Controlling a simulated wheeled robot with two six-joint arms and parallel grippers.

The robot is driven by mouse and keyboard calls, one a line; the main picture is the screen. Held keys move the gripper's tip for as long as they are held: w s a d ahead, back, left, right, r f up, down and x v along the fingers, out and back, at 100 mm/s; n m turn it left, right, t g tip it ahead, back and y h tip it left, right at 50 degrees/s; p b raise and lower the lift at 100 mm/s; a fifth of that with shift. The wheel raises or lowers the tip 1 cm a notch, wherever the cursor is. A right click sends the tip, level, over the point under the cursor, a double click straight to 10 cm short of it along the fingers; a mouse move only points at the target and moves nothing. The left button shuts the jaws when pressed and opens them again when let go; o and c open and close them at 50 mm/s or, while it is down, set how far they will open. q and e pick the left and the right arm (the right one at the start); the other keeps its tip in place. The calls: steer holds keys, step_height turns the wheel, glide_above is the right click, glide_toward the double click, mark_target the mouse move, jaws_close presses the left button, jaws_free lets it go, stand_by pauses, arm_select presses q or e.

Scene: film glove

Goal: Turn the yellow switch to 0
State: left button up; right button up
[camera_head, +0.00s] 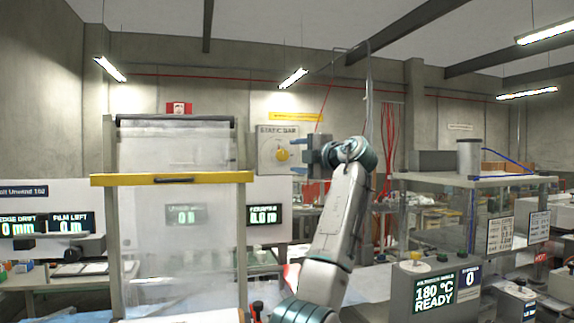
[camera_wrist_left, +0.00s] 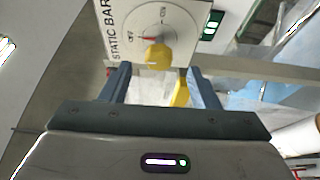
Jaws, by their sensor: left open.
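The yellow switch (camera_head: 282,155) is a round knob on a pale STATIC BAR panel (camera_head: 263,142) in the head view. In the left wrist view the yellow switch (camera_wrist_left: 158,54) sits on a white dial with a small red mark beside it; the dial's lettering is too small to read surely. My left gripper (camera_head: 294,157) is open, just right of the switch in the head view. In the wrist view its two fingers (camera_wrist_left: 157,72) point toward the panel, with the knob ahead between their tips. Contact cannot be told. My right gripper is not in view.
A clear guard with a yellow crossbar (camera_head: 172,179) stands left of my arm. A machine with a 180 °C READY display (camera_head: 440,287) stands at the lower right. A second yellow piece (camera_wrist_left: 180,92) shows between the fingers in the wrist view; I cannot tell what it is.

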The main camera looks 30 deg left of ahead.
arm_select(q)
steer(key=b+v, duration=0.1)
steer(key=v, duration=0.3)
steer(key=shift+s+d, duration=0.1)
stand_by(0.3)
